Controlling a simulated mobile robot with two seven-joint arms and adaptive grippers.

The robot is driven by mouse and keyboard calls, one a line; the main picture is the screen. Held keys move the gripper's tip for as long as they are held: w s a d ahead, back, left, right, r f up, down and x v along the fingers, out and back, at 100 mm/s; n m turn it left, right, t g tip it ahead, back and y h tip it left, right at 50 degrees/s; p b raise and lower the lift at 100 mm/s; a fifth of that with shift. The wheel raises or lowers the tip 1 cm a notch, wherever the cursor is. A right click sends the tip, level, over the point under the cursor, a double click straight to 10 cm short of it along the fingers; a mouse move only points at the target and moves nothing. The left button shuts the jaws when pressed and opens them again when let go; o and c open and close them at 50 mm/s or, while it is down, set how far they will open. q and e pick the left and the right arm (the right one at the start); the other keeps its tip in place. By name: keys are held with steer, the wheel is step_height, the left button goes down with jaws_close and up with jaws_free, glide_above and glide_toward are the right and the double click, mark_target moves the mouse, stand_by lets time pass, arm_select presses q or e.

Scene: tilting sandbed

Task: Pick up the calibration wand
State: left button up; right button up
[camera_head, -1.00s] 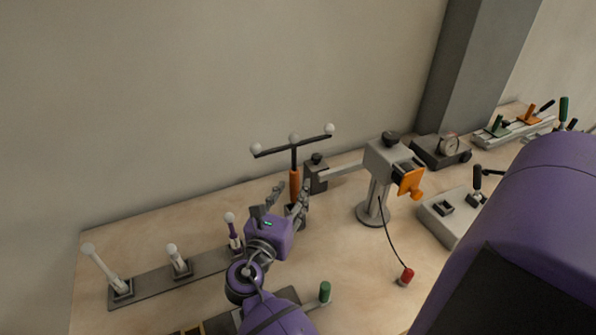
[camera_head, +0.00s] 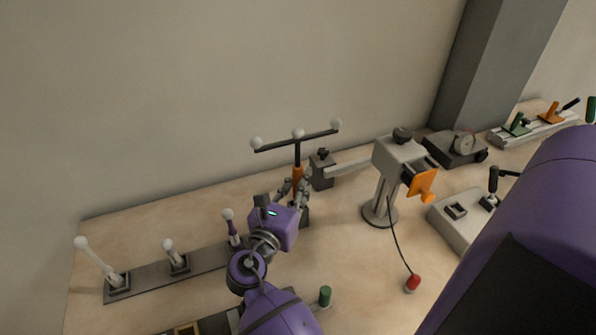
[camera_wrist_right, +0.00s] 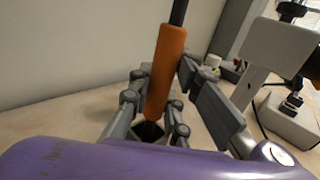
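The calibration wand stands upright at the back of the table, with an orange handle (camera_head: 297,173), a dark stem and a dark crossbar (camera_head: 285,142) bearing three white balls. Its lower end is in a dark holder (camera_head: 304,216), partly hidden by my gripper. My right gripper (camera_head: 295,187) is around the lower handle, with a finger close against each side. In the right wrist view the orange handle (camera_wrist_right: 167,65) rises between the fingertips, and its lower end is in the dark socket. My left gripper is out of view.
A dark rail (camera_head: 150,276) with white-tipped posts lies left. A grey control box (camera_head: 462,225) is at right. The wall is close behind.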

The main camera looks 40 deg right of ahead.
jaws_close()
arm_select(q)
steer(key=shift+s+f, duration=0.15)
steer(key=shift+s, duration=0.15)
arm_select(e)
steer(key=shift+r, duration=0.1)
